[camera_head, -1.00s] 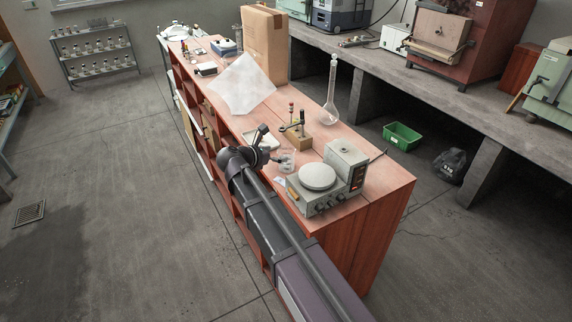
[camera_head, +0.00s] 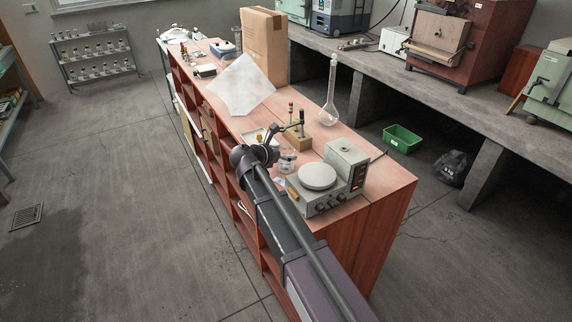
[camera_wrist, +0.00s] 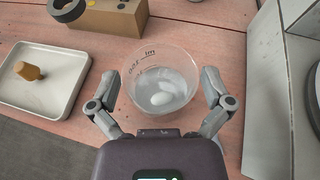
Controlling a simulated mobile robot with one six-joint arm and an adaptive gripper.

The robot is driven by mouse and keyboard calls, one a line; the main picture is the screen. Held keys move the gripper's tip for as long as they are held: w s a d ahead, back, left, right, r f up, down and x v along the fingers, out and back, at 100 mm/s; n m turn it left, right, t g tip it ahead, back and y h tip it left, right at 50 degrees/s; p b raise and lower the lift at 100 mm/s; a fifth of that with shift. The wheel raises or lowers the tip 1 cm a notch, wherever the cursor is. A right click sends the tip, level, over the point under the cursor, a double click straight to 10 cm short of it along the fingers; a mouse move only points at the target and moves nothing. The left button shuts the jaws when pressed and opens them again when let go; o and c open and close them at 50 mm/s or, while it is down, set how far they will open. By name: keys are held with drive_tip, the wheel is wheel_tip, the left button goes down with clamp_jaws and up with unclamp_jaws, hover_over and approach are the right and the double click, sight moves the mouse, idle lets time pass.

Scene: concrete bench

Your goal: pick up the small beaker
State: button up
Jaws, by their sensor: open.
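The small beaker (camera_wrist: 159,82) is clear glass with dark volume marks, seen from above in the wrist view, with a whitish content or reflection inside. It stands upright on the reddish wooden bench top. In the head view the beaker (camera_head: 287,160) stands just left of the grey hotplate. My gripper (camera_wrist: 158,88) is open, with one finger on the left and one on the right of the beaker. Whether the fingers touch the glass I cannot tell. In the head view my gripper (camera_head: 270,144) is close to the beaker, partly hidden by the wrist.
The hotplate (camera_head: 318,176) is close on the beaker's right. A white tray (camera_wrist: 42,80) with a brown-topped item lies on its left. A wooden block (camera_wrist: 112,14) stands behind it. A tall flask (camera_head: 330,108) and a cardboard box (camera_head: 264,48) stand farther back.

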drive_tip(key=shift+w+d, duration=0.1)
idle(0.5)
drive_tip(key=c, duration=1)
drive_tip(key=shift+r, duration=0.2)
drive_tip(key=shift+r+p, duration=1.55)
drive_tip(key=shift+p, duration=0.25)
drive_tip(key=s+a, duration=0.3)
drive_tip(key=s, duration=0.1)
drive_tip(key=s+a+r+p, duration=0.1)
drive_tip(key=s+a, duration=0.1)
drive_tip(key=s, duration=0.3)
drive_tip(key=s+a, duration=0.3)
drive_tip(key=s, duration=0.1)
drive_tip(key=shift+s+a+r, duration=0.25)
drive_tip(key=shift+a, duration=0.05)
